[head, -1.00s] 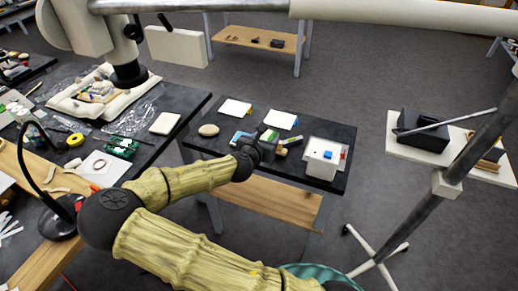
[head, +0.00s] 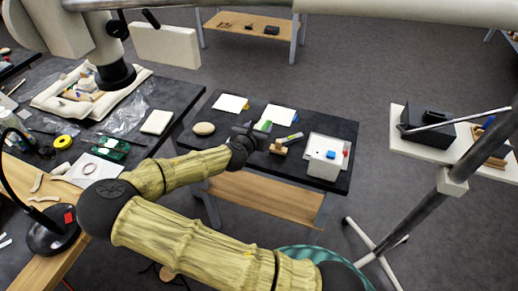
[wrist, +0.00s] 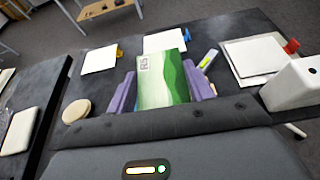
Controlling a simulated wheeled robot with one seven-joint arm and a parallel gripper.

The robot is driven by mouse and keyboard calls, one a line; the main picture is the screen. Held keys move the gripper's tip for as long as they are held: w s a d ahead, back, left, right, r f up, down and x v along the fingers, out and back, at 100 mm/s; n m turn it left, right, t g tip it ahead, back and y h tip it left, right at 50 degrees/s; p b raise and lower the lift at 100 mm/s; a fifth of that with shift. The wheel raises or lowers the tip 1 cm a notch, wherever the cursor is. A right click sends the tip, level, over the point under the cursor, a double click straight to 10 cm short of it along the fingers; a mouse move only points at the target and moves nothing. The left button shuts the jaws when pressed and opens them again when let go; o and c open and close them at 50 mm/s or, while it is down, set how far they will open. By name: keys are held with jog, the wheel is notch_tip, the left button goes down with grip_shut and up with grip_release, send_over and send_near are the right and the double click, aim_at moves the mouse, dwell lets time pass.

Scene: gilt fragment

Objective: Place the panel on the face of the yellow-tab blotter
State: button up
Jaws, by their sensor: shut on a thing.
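My gripper (wrist: 163,100) is shut on the panel (wrist: 163,80), a flat piece with green bands and a pale strip marked with letters. The purple fingers flank it. In the head view the panel (head: 263,126) is a small green patch at my gripper (head: 250,133), above the dark table. A red-tabbed pad (wrist: 255,55) lies right.
A white box (head: 325,160) stands at the table's right end. A round beige disc (head: 204,128) lies at the left. A wooden block (head: 278,147) and a green-and-white marker-like item (head: 292,138) lie right of my gripper. A side bench (head: 110,125) is cluttered.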

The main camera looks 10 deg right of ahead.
notch_tip(320, 180, down, 4)
jog(key=shift+f, duration=0.1)
notch_tip(320, 180, down, 4)
jog(key=shift+d+r, duration=0.1)
jog(key=shift+r, duration=0.05)
dwell(0.4)
jog(key=shift+f, duration=0.35)
jog(key=shift+f, duration=0.2)
jog(key=o, duration=0.8)
jog(key=shift+c, duration=0.2)
